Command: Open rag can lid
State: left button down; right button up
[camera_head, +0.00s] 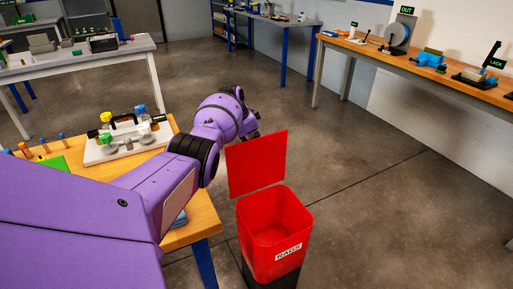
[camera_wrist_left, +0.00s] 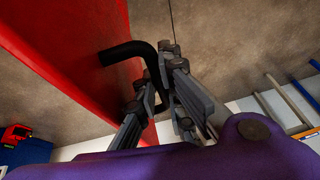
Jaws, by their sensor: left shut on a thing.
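The red rag can (camera_head: 285,258), labelled RAGS, stands on the floor right of the wooden table, and its inside looks empty. Its red lid (camera_head: 257,164) is raised, near upright, at the can's back edge. My left gripper (camera_head: 252,132) is behind the lid's upper left edge; its fingertips are partly hidden in the head view. In the left wrist view, my left gripper (camera_wrist_left: 163,92) is shut on the bent black handle (camera_wrist_left: 128,52) of the red lid (camera_wrist_left: 75,45). My right gripper is not in view.
A wooden table (camera_head: 205,222) at the left holds a white tray (camera_head: 97,157) with bottles and a black-handled fixture. A long wooden bench (camera_head: 437,72) with tools runs along the right wall. The concrete floor (camera_head: 370,170) right of the can is clear.

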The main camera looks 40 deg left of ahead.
pick_arm(q)
jog(key=shift+w+a+b, duration=0.25)
jog(key=shift+a+b, duration=0.15)
jog(key=shift+a, duration=0.3)
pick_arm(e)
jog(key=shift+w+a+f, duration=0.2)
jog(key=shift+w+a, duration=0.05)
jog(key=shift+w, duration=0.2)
pick_arm(q)
jog(key=shift+r, duration=0.1)
jog(key=c, duration=2.2)
grip_release()
jog(key=shift+a, duration=0.1)
jog(key=shift+o, duration=0.2)
jog(key=shift+f, duration=0.2)
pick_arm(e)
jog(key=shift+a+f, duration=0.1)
pick_arm(q)
jog(key=shift+s, duration=0.1)
